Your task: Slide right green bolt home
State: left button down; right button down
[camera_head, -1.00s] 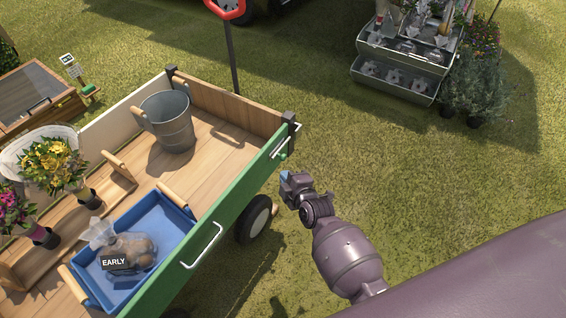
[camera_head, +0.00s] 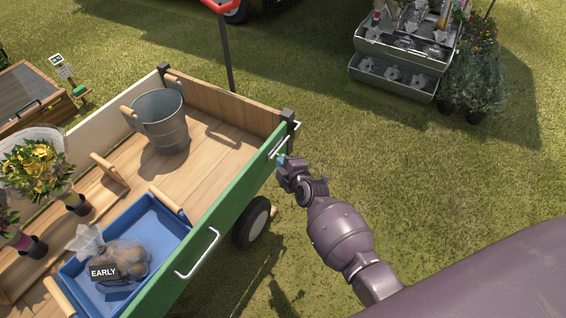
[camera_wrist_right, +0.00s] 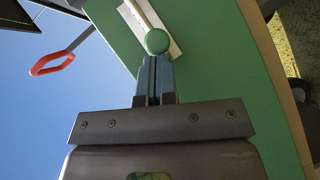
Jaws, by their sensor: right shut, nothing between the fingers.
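The green bolt knob (camera_wrist_right: 157,41) shows in the right wrist view on a white bolt plate (camera_wrist_right: 172,22), fixed to the cart's green side panel (camera_wrist_right: 213,50). In the head view the white bolt (camera_head: 284,140) sits near the top of the panel's far corner, and the gripper hides the knob. My right gripper (camera_head: 282,161) is there too, just outside the panel. In the right wrist view its blue fingers (camera_wrist_right: 155,68) are shut, with nothing between them. Their tips are at the knob's edge; I cannot tell whether they touch it. My left gripper is out of view.
The wooden cart bed holds a metal bucket (camera_head: 161,122), a blue crate (camera_head: 143,224) and flower bunches (camera_head: 42,170). A white handle (camera_head: 197,254) sticks out from the green panel. A red-topped cart handle (camera_head: 226,45) stands behind. Grass right of the cart is open.

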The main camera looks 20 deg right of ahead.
aim_at(282, 146)
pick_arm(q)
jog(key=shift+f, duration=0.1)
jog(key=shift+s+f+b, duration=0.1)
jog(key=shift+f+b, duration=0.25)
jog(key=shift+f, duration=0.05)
pick_arm(e)
jog(key=w+d, duration=0.2)
jog(key=d, duration=0.1)
jog(key=shift+w+r, duration=0.1)
jog(key=shift+w, duration=0.1)
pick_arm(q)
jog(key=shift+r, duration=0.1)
